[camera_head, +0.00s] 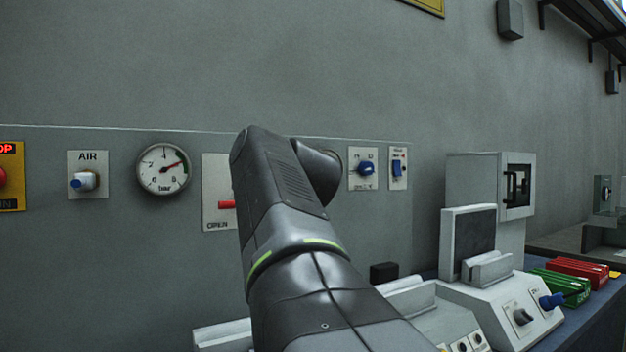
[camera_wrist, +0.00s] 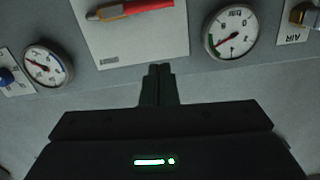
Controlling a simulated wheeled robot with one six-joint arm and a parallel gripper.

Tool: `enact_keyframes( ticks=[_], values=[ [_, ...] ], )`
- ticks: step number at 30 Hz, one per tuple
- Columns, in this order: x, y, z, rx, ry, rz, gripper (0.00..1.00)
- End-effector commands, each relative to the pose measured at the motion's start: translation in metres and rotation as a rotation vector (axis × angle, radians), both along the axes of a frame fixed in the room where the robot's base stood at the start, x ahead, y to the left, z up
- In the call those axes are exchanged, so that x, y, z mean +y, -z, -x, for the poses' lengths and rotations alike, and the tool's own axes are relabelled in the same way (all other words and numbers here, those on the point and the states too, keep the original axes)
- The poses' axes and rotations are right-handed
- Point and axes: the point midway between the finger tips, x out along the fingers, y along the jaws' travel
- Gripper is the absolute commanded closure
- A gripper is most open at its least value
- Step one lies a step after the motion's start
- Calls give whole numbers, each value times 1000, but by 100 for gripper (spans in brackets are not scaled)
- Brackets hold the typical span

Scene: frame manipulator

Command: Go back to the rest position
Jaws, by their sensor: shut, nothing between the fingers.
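My gripper (camera_wrist: 158,72) shows in the wrist view, shut and empty, with its fingers together in front of the grey wall panel (camera_wrist: 100,92). It touches nothing that I can see. In the head view my arm rises through the middle and hides the gripper. A white plate with a red lever (camera_wrist: 140,8) lies beyond the fingertips in the wrist view. The same lever (camera_head: 227,204) shows partly behind my arm in the head view, by the word OPEN.
A round gauge (camera_head: 163,169) and the AIR knob (camera_head: 84,181) are on the wall at left. A blue rotary knob (camera_head: 366,168) and a blue switch (camera_head: 397,168) are right of my arm. A white device (camera_head: 475,242) and green and red blocks (camera_head: 562,287) stand at right.

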Motion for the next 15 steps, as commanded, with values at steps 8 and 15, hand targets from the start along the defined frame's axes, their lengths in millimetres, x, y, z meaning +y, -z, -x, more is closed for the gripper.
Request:
enact_keyframes(
  ticks=[8,15],
  values=[
    [0,0,0,0,0,0,100],
    [9,1,-13,2,-1,2,100]
  ],
)
